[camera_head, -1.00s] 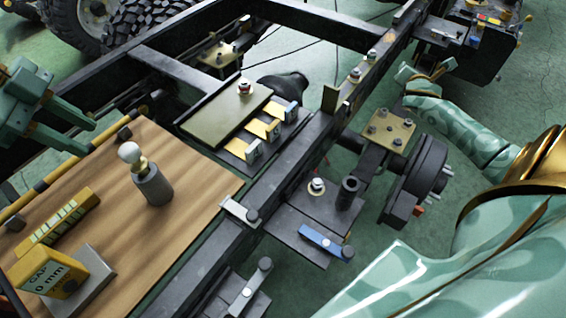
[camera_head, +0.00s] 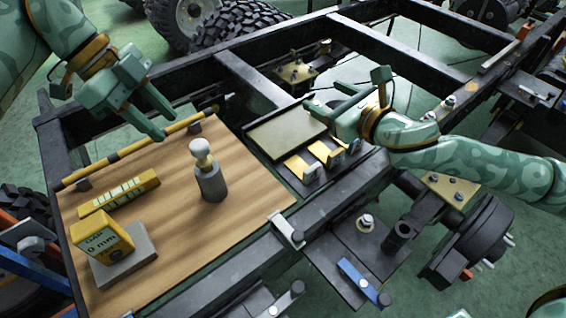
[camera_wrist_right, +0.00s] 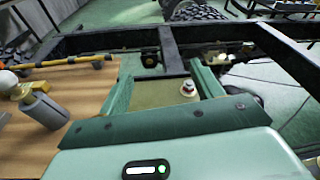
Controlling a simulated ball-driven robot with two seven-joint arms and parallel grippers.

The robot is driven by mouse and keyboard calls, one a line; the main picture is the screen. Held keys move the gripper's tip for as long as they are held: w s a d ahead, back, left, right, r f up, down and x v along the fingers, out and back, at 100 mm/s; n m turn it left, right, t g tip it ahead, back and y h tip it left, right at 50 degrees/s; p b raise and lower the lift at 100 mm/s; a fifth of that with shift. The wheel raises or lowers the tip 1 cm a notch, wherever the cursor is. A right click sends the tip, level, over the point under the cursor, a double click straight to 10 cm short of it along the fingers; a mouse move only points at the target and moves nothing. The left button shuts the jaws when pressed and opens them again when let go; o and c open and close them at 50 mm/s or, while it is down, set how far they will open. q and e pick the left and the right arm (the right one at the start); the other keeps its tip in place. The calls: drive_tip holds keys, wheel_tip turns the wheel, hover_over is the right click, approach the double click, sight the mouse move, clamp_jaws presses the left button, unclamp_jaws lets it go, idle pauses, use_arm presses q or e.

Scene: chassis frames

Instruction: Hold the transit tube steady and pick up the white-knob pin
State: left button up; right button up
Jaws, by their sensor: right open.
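The transit tube (camera_head: 211,184) is a grey cylinder standing upright on the wooden board. The white-knob pin (camera_head: 202,149) stands in its top, with the round white knob and a brass collar showing. The tube (camera_wrist_right: 46,110) and white knob (camera_wrist_right: 8,79) also show at the left edge of the right wrist view. My left gripper (camera_head: 164,124) is open and empty, above the board to the left of the tube and apart from it.
A yellow gauge block (camera_head: 101,238) on a grey base and a yellow strip (camera_head: 118,195) lie on the board (camera_head: 250,190). A yellow-black rod (camera_head: 135,150) runs along its back edge. A silver stud with a red ring (camera_wrist_right: 188,88) stands on the plate (camera_head: 285,134). Yellow-faced blocks (camera_head: 327,153) stand beside it.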

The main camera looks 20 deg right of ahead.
drive_tip(key=s+a+f+n+g+y, duration=0.35)
drive_tip(key=s+a, duration=0.25)
drive_tip(key=a, duration=0.3)
drive_tip(key=n+g+y, duration=0.1)
drive_tip(key=g+y, duration=0.2)
approach(222, 184)
drive_tip(key=x, duration=1.2)
drive_tip(key=shift+w+a+f, duration=0.1)
drive_tip(key=shift+a, duration=0.05)
